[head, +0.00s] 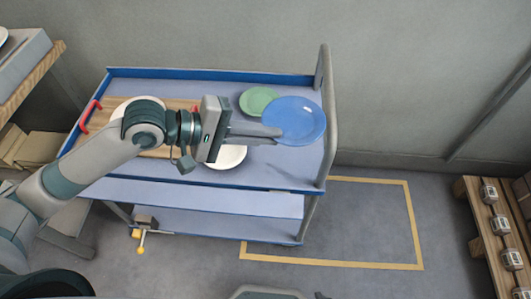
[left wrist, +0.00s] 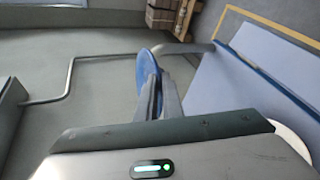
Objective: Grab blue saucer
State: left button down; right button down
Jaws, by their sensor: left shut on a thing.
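The blue saucer (head: 296,120) is a round blue plate above the right part of the blue cart. My left gripper (head: 268,131) reaches in from the left and is shut on the saucer's left rim. In the left wrist view the saucer (left wrist: 147,66) shows nearly edge-on between the fingers of my left gripper (left wrist: 158,84). Whether the saucer touches the cart top cannot be told.
A green plate (head: 257,100) lies behind the saucer, and a white plate (head: 226,157) lies partly under my left gripper. A wooden board with red handles (head: 91,116) is at the cart's left. The cart's grey handle rail (head: 329,115) stands close right of the saucer.

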pick_arm(q)
notch_tip(320, 180, up, 7)
jog(key=shift+r, duration=0.15)
dwell(0.7)
